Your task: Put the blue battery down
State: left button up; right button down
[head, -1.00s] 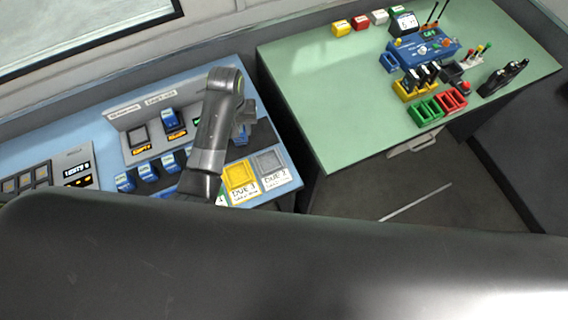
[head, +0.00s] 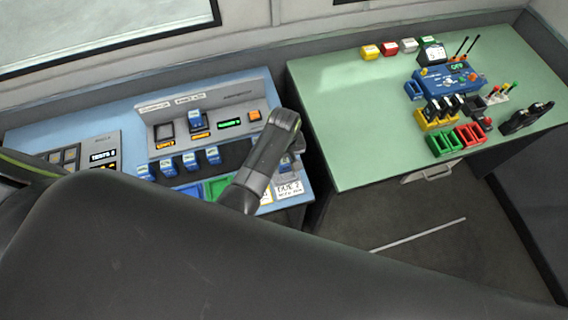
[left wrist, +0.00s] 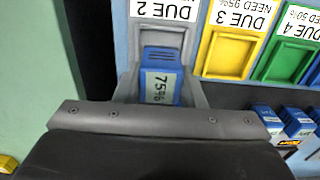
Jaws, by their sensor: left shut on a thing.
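The blue battery (left wrist: 160,78), with a label that looks like 75%, sits between the fingers of my left gripper (left wrist: 160,92) in the left wrist view. My left gripper is shut on it. The battery's far end overlaps the near part of the grey tray (left wrist: 165,38) marked DUE 2; I cannot tell whether it touches the tray floor. In the head view my left gripper (head: 291,158) is at the right end of the blue desk, mostly hidden by my arm, and the held battery is not clear there. My right gripper is not in view.
A yellow tray (left wrist: 226,52) marked DUE 3 and a green tray (left wrist: 284,62) marked DUE 4 lie beside the grey one. Several other blue batteries (head: 189,161) stand in a row on the desk, before a raised panel (head: 230,122). A green table (head: 340,130) stands right.

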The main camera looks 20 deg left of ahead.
aim_at(284, 165)
pick_arm(q)
notch_tip(284, 165, down, 4)
jog(key=b, duration=0.3)
jog(key=shift+r, duration=0.25)
jog(key=o, duration=1.1)
jog(key=shift+r+p, duration=0.45)
jog(key=shift+p, duration=0.05)
notch_tip(284, 165, up, 3)
jog(key=shift+r+p, duration=0.1)
jog(key=shift+p, duration=1.15)
notch_tip(284, 165, up, 8)
